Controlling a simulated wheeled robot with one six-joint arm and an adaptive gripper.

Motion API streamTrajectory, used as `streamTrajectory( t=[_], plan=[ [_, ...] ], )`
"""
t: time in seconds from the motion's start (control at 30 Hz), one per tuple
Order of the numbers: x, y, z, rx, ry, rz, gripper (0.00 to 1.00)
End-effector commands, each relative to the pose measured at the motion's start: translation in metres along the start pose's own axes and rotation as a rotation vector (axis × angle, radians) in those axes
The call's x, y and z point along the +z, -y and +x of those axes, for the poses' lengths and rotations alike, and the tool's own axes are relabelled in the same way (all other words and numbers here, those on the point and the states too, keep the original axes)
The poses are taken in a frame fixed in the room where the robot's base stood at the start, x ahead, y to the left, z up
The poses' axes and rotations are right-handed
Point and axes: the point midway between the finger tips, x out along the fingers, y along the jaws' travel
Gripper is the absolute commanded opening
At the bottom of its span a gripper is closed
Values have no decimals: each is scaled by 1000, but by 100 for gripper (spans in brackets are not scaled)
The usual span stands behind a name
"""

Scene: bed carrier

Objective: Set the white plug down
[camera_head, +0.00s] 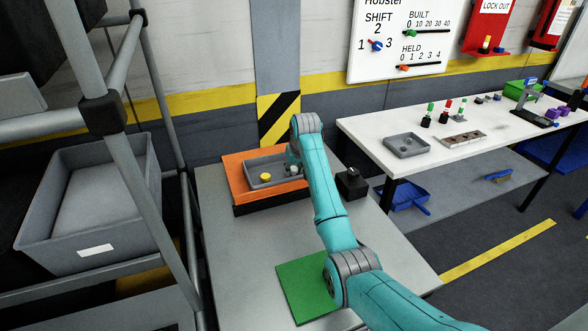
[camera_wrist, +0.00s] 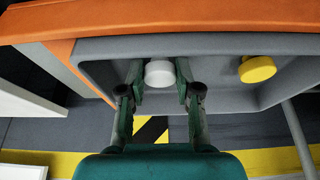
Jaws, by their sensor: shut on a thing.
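The white plug (camera_wrist: 159,73) is between the two fingertips of my gripper (camera_wrist: 160,80) in the wrist view. My gripper is shut on it. The plug is over or within the grey tray (camera_wrist: 205,45), and I cannot tell whether it touches the tray floor. In the head view my gripper (camera_head: 293,168) is at the tray (camera_head: 257,184), largely hidden by my arm. A yellow plug (camera_head: 265,177) stands in the tray, left of my gripper; it also shows to the right in the wrist view (camera_wrist: 257,69).
The tray sits on an orange-topped block (camera_head: 237,177) on a grey table (camera_head: 235,245). A black box (camera_head: 352,185) stands right of it, and a green mat (camera_head: 300,290) lies nearer. A grey rack with a bin (camera_head: 90,230) stands left. A white workbench (camera_head: 370,130) is at right.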

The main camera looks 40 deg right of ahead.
Motion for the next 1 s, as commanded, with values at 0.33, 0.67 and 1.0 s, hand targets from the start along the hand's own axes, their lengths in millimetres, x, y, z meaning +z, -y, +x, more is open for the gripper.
streamTrajectory(
  t=[0.33, 0.67, 1.0],
  plan=[
    [1, 0, 2, 0, 0, 0, 58],
    [0, 0, 0, 0, 0, 0, 58],
    [-1, 0, -52, 1, -4, 0, 58]
  ],
)
